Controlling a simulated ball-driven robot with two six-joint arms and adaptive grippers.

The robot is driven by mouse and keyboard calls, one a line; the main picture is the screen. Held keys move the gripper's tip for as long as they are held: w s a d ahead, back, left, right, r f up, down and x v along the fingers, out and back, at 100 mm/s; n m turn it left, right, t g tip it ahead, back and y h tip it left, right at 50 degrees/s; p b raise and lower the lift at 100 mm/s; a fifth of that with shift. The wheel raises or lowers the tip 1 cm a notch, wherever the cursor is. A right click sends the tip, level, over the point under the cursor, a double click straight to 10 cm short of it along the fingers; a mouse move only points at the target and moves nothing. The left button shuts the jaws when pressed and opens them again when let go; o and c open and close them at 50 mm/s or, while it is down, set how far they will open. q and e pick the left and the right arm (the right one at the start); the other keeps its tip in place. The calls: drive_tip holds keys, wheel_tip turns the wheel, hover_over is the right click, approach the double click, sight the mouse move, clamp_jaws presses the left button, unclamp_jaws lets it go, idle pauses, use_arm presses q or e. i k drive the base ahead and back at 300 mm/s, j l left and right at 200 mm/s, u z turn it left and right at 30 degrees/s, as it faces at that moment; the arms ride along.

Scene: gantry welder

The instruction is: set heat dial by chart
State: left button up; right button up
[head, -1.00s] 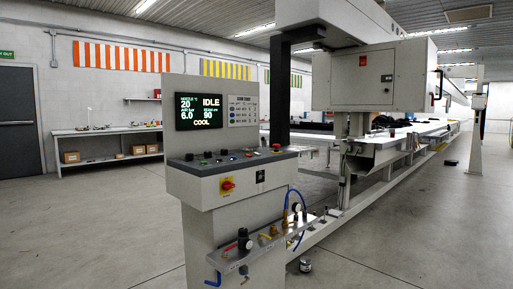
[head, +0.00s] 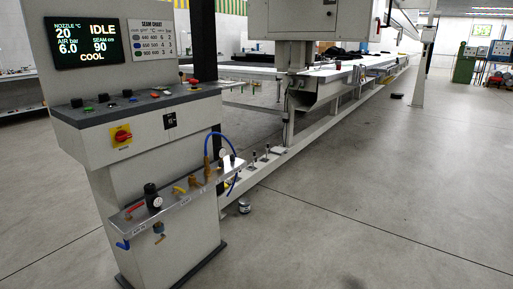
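The control console (head: 160,150) stands at the left in the head view. Several dark dials (head: 103,98) and coloured buttons sit on the sloped panel below; which dial is for heat I cannot tell. A red rotary switch on a yellow plate (head: 122,136) is on the front face. Neither of my grippers is in view.
A shelf (head: 185,197) with a black regulator (head: 152,197), gauges, valves and a blue hose juts from the console's front. The long gantry table (head: 340,78) runs back to the right. A low floor rail (head: 300,145) runs beside it.

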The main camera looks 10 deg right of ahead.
sight(77, 102)
drive_tip(key=i+l+z, duration=0.75)
drive_tip(key=i+z, duration=0.15)
drive_tip(key=i+l+z, duration=0.1)
drive_tip(key=i+z, duration=0.35)
drive_tip(key=i, duration=2.5)
drive_tip(key=i+l+u, duration=0.25)
drive_tip(key=i+u, duration=0.2)
drive_tip(key=i, duration=0.3)
drive_tip(key=i+l+u, duration=0.45)
drive_tip(key=i, duration=0.25)
drive_tip(key=i+l+u, duration=0.5)
drive_tip(key=l, duration=0.3)
drive_tip(key=i+u, duration=0.1)
drive_tip(key=u, duration=2.85)
drive_tip(key=i+j, duration=0.45)
drive_tip(key=i+j+z, duration=0.1)
drive_tip(key=i+j, duration=0.75)
drive_tip(key=j, duration=0.2)
drive_tip(key=i+j+z, duration=0.1)
drive_tip(key=i+j, duration=0.7)
drive_tip(key=j, duration=0.25)
drive_tip(key=i+l+z, duration=0.05)
